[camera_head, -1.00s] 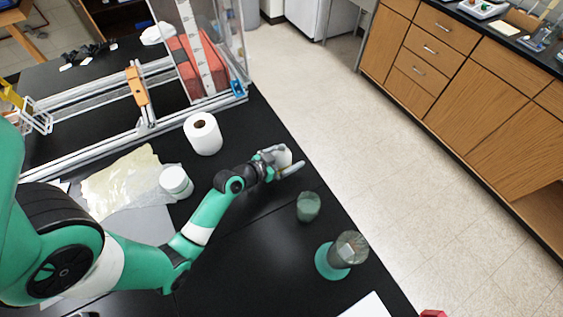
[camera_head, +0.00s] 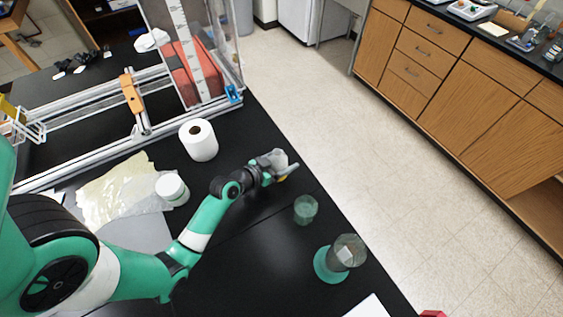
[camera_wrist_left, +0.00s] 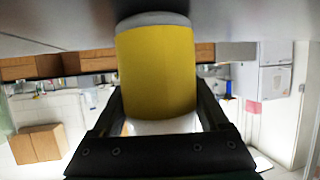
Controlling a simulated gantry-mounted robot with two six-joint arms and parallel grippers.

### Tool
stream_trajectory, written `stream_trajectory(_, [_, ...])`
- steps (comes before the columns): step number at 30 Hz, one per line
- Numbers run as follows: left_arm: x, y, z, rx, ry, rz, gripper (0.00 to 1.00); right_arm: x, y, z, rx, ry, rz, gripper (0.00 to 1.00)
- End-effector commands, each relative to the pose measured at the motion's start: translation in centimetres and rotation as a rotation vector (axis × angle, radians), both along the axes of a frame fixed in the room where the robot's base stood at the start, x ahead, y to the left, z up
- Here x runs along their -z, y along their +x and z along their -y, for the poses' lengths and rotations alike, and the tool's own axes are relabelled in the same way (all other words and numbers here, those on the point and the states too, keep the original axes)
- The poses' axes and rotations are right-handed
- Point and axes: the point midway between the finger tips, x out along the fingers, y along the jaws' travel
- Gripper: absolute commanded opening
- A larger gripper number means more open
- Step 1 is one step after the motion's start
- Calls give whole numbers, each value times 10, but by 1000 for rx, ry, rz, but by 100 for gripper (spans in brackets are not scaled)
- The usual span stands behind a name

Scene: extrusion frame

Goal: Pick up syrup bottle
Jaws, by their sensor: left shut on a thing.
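The syrup bottle appears to be the yellow and white cylinder between the fingers of my left gripper (camera_head: 283,170). In the left wrist view the bottle (camera_wrist_left: 157,75) has a wide yellow band, a pale grey end against the dark surface and a white part between the fingers. In the head view its white part shows at the gripper, with a little yellow below. My left gripper is shut on it near the table's far right edge. I cannot tell whether the bottle touches the table. My right gripper is not in view.
A paper roll (camera_head: 199,141) and a white jar (camera_head: 172,188) stand left of the gripper. A greenish cup (camera_head: 305,209) and a glass on a teal base (camera_head: 329,266) stand nearer. An extrusion frame (camera_head: 75,157) lies at left. Black table (camera_head: 250,265) is bare in front.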

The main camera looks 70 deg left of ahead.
Motion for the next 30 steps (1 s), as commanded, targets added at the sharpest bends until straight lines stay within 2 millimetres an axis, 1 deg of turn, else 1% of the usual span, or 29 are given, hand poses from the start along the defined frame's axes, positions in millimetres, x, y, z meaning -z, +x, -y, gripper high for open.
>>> stream_trajectory(4, [-16, 0, 0, -1, 3, 3, 12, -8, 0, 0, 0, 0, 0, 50])
stream_trajectory(7, [-36, 1, -1, 0, 4, 4, 12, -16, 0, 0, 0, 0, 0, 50])
stream_trajectory(11, [-67, 1, 27, 8, 3, 3, 12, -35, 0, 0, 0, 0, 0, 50])
stream_trajectory(13, [-87, 2, 44, 10, 5, 4, 12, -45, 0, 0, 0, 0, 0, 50])
stream_trajectory(14, [-96, 2, 51, 11, 4, 4, 12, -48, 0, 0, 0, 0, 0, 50])
stream_trajectory(15, [-101, 2, 63, 12, 3, 2, 12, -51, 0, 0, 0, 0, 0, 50])
stream_trajectory(18, [-110, 2, 94, 15, 3, 0, 12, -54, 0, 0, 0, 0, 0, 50])
stream_trajectory(21, [-118, 2, 115, 12, 3, 1, 12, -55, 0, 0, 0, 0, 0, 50])
stream_trajectory(25, [-125, 2, 132, 8, 1, 2, 12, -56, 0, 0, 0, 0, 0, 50])
stream_trajectory(30, [-129, 2, 140, 2, 0, 3, 12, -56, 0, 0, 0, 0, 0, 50])
